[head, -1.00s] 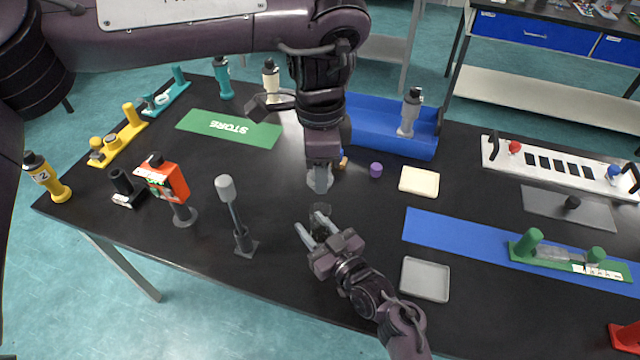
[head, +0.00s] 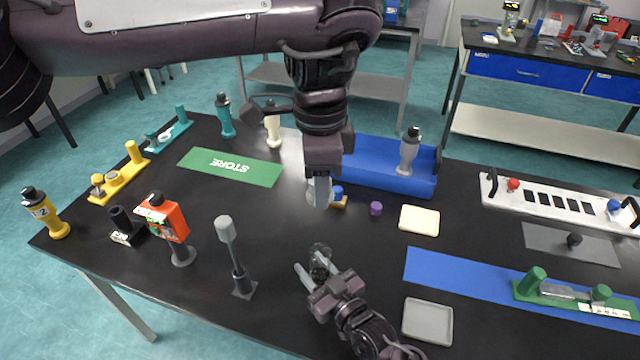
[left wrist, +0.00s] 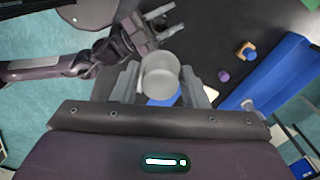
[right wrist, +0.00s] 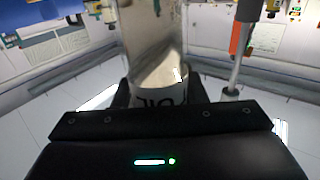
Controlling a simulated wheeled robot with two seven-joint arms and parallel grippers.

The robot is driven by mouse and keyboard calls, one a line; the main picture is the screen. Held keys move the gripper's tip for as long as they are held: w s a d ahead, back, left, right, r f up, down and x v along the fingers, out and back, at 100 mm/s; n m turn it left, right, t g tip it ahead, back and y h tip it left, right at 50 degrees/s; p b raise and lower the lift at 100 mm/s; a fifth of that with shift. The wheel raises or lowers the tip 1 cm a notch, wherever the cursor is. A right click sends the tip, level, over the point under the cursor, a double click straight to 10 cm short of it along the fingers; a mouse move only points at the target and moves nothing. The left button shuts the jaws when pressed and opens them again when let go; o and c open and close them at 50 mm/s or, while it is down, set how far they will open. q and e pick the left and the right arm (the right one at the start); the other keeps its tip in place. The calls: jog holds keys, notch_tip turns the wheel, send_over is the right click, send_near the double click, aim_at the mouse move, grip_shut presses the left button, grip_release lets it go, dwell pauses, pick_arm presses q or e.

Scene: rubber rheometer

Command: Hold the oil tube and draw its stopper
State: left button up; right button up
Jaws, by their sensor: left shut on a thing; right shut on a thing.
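My left gripper (head: 319,198) points down over the middle of the black table, shut on a grey round stopper (left wrist: 160,75). The left wrist view shows the stopper between its two fingers. My right gripper (head: 310,276) is lower and nearer the table's front edge, shut on the oil tube (right wrist: 152,45). The right wrist view shows the tube clear, with a white label with dark letters between the fingers. In the head view the tube (head: 320,260) looks dark and short. The stopper appears apart from the tube, above and beyond it.
A blue-topped piece (head: 338,196) and a purple cap (head: 376,208) lie just right of the left gripper. A blue bin (head: 380,172) stands behind, a cream pad (head: 419,220) to the right. A grey tray (head: 428,320) and a grey-headed post (head: 233,258) flank the right gripper.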

dwell(0.3)
jog(key=o, duration=1.1)
jog(key=v, duration=1.2)
pick_arm(q)
jog(key=shift+s+f, duration=0.1)
pick_arm(e)
jog(key=shift+s+f, duration=0.1)
jog(key=shift+s, duration=0.05)
